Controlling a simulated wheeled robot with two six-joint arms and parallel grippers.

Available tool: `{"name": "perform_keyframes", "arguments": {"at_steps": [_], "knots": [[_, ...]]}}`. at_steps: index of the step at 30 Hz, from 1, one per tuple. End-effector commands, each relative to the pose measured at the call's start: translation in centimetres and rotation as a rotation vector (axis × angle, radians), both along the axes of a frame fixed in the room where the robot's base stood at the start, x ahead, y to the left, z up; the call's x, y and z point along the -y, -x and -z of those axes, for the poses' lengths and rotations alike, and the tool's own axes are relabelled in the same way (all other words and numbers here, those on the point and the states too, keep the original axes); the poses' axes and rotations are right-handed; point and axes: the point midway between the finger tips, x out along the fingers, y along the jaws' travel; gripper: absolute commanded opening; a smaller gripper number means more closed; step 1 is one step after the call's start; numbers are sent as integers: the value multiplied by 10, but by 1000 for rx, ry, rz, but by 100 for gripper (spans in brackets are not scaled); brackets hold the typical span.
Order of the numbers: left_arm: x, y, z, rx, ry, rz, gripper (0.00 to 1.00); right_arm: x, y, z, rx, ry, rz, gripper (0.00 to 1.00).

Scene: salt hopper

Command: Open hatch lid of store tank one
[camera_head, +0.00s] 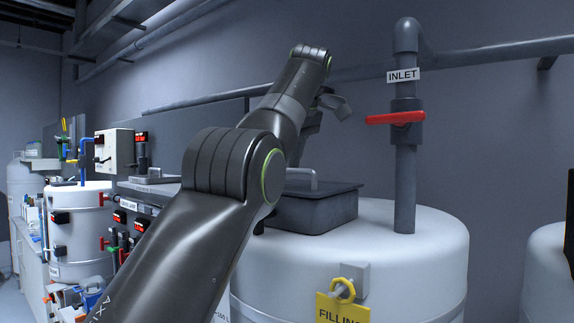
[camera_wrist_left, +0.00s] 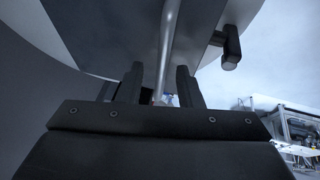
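The store tank (camera_head: 420,250) is a large white cylinder at the right of the head view. A dark grey hatch with a flat lid (camera_head: 335,187) sits on its top, and the lid looks shut. A pale grey handle (camera_head: 300,176) stands on the lid, partly hidden by my left arm. My left gripper is mostly hidden behind its own arm in the head view, above the hatch. In the left wrist view, my left gripper's (camera_wrist_left: 159,88) dark fingers are apart. A pale metal bar (camera_wrist_left: 167,45), seemingly the handle, runs between them with gaps at both sides.
A vertical inlet pipe (camera_head: 405,190) with a red valve lever (camera_head: 395,118) rises beside the hatch. A yellow tag (camera_head: 341,308) hangs on the tank's front. Another white tank (camera_head: 545,265) stands at the right. Smaller equipment and a white vessel (camera_head: 78,230) are at the left.

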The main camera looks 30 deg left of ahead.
Motion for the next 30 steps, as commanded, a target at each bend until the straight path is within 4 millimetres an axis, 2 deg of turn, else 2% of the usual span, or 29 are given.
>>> {"name": "perform_keyframes", "arguments": {"at_steps": [6,14,30], "knots": [[0,0,-1,0,0,0,33,8,1,-1,-1,9,-3,36],[0,0,0,0,0,0,0,10,1,-1,-1,12,-4,36],[-6,-1,-5,3,0,-1,0,2,0,-7,0,2,-1,36]]}}
